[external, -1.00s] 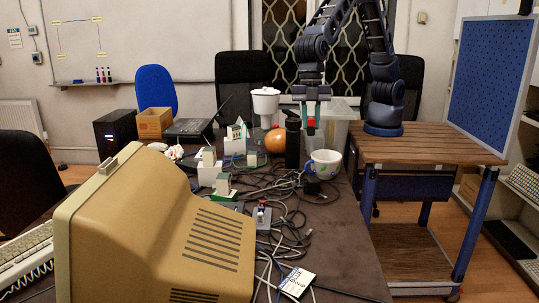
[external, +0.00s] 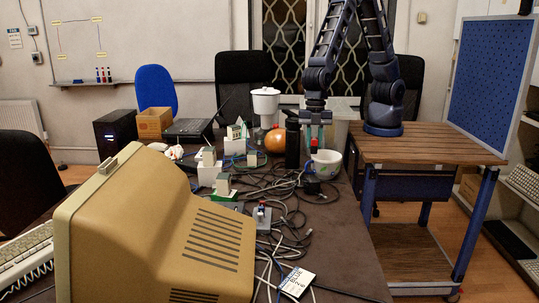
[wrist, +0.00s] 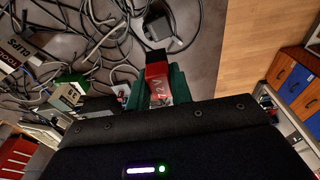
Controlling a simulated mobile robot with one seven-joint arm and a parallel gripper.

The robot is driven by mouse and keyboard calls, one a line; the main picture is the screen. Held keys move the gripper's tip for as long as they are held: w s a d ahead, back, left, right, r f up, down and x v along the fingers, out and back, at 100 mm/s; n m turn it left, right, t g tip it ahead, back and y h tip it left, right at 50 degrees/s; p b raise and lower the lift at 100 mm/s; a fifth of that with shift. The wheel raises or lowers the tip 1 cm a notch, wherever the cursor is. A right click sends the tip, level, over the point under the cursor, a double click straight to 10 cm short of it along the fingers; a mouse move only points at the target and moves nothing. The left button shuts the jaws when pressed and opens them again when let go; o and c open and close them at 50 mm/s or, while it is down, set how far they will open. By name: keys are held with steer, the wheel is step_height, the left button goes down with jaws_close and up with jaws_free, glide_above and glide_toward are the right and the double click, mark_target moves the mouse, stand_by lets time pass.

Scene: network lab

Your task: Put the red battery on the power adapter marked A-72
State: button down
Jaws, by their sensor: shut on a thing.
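My gripper (external: 315,138) is shut on the red battery (external: 313,147), seen between its green fingers in the wrist view (wrist: 157,76). The battery points down, has a dark tip and bears white lettering that I cannot read surely. In the external view it shows just above the mug's rim line; depth between them is unclear. A dark adapter-like block (wrist: 162,30) with a cable lies beyond the battery tip in the wrist view. I can read no A-72 mark.
A white mug (external: 326,164) stands below my gripper, with a black bottle (external: 292,143) and an orange ball (external: 275,141) to the left. Tangled cables and several small white and green boxes (external: 208,172) cover the table. A large beige monitor (external: 160,230) fills the front left.

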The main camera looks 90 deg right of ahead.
step_height(320, 180, down, 10)
steer(key=shift+f, duration=0.1)
stand_by(0.4)
steer(key=c, duration=1.3)
jaws_free()
steer(key=shift+f, duration=0.1)
steer(key=shift+o, duration=0.2)
step_height(320, 180, up, 12)
steer(key=d, duration=0.1)
steer(key=shift+d, duration=0.4)
